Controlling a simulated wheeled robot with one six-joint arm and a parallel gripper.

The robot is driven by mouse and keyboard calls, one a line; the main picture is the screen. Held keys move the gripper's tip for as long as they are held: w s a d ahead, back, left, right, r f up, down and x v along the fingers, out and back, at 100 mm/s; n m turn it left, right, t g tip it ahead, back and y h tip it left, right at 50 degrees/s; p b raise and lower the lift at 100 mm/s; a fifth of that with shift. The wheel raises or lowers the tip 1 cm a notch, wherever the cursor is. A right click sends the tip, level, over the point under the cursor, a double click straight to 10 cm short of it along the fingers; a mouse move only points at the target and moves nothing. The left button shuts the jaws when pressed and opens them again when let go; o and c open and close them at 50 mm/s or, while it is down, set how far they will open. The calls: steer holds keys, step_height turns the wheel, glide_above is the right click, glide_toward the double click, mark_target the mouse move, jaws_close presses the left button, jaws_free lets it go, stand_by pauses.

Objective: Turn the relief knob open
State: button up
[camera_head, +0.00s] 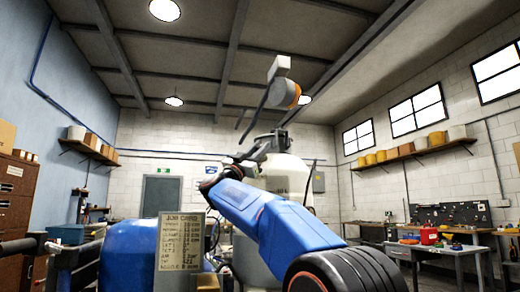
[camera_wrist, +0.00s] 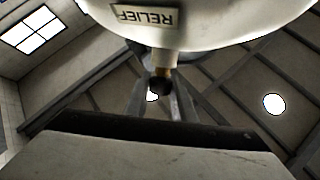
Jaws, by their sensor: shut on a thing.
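The relief knob (camera_wrist: 159,86) is a small dark knob on a short brass stem under the white tank (camera_wrist: 220,22) in the wrist view. A plate marked RELIEF (camera_wrist: 145,16) sits beside it on the tank, upside down in this picture. My gripper (camera_wrist: 160,97) has one finger on each side of the knob and is shut on it. The knob's turn angle cannot be read. In the head view the pale tank (camera_head: 287,178) stands behind my blue arm, and my gripper (camera_head: 262,145) is against its upper part. The knob cannot be made out there.
A job card board (camera_head: 180,243) stands in front of a blue drum (camera_head: 128,256) at the lower left. A grey and orange part (camera_head: 284,93) rises above the tank. Workbenches (camera_head: 440,252) line the right wall, with open floor before them.

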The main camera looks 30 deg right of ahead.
steer(key=m+g, duration=0.4)
steer(key=g, duration=0.1)
steer(key=m+g+y, duration=0.1)
steer(key=m+g, duration=0.3)
steer(key=g, duration=0.2)
steer(key=shift+m, duration=0.4)
steer(key=shift+m+g+y, duration=0.7)
steer(key=shift+g, duration=0.5)
steer(key=o, duration=1.1)
steer(key=shift+c, duration=0.2)
steer(key=v, duration=1.2)
steer(key=shift+f, duration=0.1)
steer(key=shift+a, duration=0.1)
